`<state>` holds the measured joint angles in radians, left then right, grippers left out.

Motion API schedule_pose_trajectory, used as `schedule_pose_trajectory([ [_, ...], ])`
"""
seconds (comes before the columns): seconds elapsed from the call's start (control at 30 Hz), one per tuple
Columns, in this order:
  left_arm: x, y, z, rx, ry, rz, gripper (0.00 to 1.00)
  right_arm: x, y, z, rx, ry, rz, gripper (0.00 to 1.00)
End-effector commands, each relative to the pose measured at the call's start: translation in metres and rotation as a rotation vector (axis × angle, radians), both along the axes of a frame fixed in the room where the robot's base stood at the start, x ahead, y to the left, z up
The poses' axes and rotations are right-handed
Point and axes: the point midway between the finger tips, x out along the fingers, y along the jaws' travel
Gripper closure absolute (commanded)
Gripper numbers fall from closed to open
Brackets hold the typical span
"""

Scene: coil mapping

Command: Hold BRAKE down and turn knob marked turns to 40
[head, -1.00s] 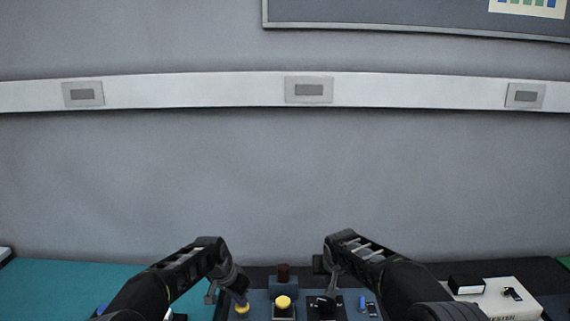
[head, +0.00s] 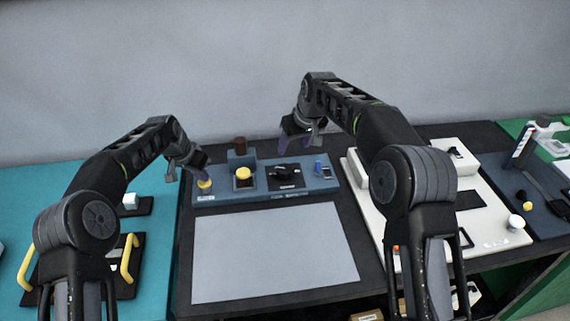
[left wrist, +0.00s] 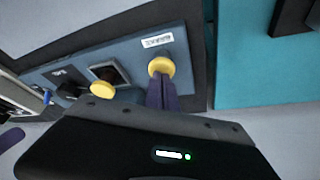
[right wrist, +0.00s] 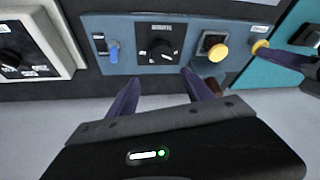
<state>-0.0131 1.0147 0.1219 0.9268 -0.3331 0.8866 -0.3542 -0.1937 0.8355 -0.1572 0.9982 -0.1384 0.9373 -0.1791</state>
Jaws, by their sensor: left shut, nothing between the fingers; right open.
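The blue panel (head: 212,175) carries a left yellow button (head: 204,184) with a white label, too blurred to read surely. A black knob (head: 283,171) with pale markings sits right of centre; its setting is unreadable. My left gripper (head: 203,176) is shut and empty, its fingertips at the left yellow button. The left wrist view shows them against or just over this button (left wrist: 161,66); I cannot tell whether it is pressed. My right gripper (head: 297,143) is open and empty behind the knob. In the right wrist view its fingers stand apart, just short of the knob (right wrist: 157,50).
A second yellow button (head: 243,177) on a dark square lies between left button and knob. A dark red cylinder (head: 240,145) stands behind it. A blue switch (head: 319,167) is right of the knob. A white device (head: 372,210) stands right; a bare grey sheet (head: 270,250) lies in front.

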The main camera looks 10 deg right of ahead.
Motion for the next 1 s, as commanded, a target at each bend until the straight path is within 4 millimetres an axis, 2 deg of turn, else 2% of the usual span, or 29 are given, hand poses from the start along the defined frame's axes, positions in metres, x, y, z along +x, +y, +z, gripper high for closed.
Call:
schedule_pose_trajectory([
  [0.1,-0.001,0.000,-0.003,0.002,0.006,0.000,1.00,-0.008,0.003,-0.002,-0.021,0.021,0.087,0.31],
  [0.57,-0.002,0.001,-0.003,0.002,0.006,0.000,1.00,-0.007,0.003,-0.006,-0.033,0.022,0.110,0.31],
  [0.77,-0.001,0.001,-0.003,0.002,0.006,0.000,1.00,0.000,0.006,-0.026,-0.034,0.024,0.109,0.31],
  [1.0,-0.001,0.001,-0.003,0.002,0.006,0.000,1.00,0.016,0.013,-0.068,-0.033,0.023,0.109,0.31],
])
